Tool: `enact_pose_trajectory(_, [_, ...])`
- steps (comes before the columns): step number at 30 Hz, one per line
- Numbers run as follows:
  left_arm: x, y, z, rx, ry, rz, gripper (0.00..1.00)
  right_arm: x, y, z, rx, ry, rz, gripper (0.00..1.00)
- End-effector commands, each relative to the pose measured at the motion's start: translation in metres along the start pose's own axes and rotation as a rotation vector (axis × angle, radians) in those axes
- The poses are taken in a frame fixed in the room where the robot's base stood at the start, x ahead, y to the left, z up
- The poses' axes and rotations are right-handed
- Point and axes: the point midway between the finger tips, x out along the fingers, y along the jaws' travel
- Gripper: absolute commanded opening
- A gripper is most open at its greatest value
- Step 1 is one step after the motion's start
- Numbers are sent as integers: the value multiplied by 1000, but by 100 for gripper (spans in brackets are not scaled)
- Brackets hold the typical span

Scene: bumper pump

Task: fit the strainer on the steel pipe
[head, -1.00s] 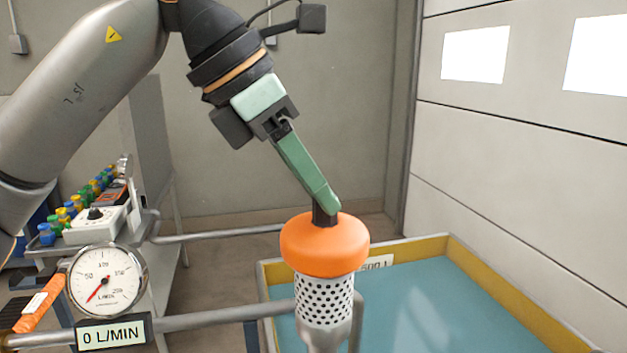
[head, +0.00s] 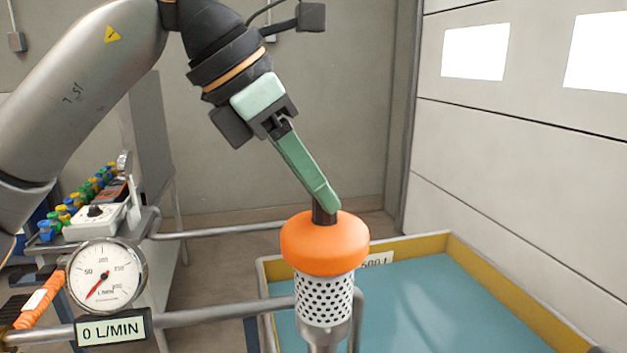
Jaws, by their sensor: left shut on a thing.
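The strainer is a white perforated cylinder (head: 324,299) under a round orange cap (head: 325,243) with a dark stem on top. My left gripper (head: 325,205), with green fingers, comes down at a slant from the upper left and is shut on that stem. The strainer hangs upright. Directly below it a steel pipe end (head: 323,335) shows, running out of the bottom of the frame. The strainer's lower edge meets or overlaps the pipe's top in the picture; I cannot tell whether it is seated. My right gripper is not in view.
A yellow-rimmed tank (head: 447,243) of blue-green water lies behind and right of the strainer. Steel rails (head: 215,316) cross at left. A round gauge (head: 106,276) and a "0 L/MIN" display (head: 112,328) stand at lower left, before a bench with coloured fittings.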

Motion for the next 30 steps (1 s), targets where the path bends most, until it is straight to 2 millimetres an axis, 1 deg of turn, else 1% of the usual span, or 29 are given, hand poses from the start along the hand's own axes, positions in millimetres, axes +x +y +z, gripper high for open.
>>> enact_pose_trajectory(11, [3, 0, -2, 1, 8, -3, 0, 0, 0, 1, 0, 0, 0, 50])
enact_pose_trajectory(12, [3, 0, -2, 1, 9, -3, 37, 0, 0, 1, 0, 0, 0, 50])
enact_pose_trajectory(18, [2, 0, -1, 1, 6, -2, 59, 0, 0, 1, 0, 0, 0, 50])
enact_pose_trajectory(20, [2, 0, -1, 1, 5, -1, 66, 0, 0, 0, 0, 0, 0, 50])
enact_pose_trajectory(21, [2, 0, -1, 0, 4, -1, 67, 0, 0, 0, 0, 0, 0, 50])
enact_pose_trajectory(30, [2, 0, -1, 0, 4, -1, 67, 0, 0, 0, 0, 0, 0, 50])
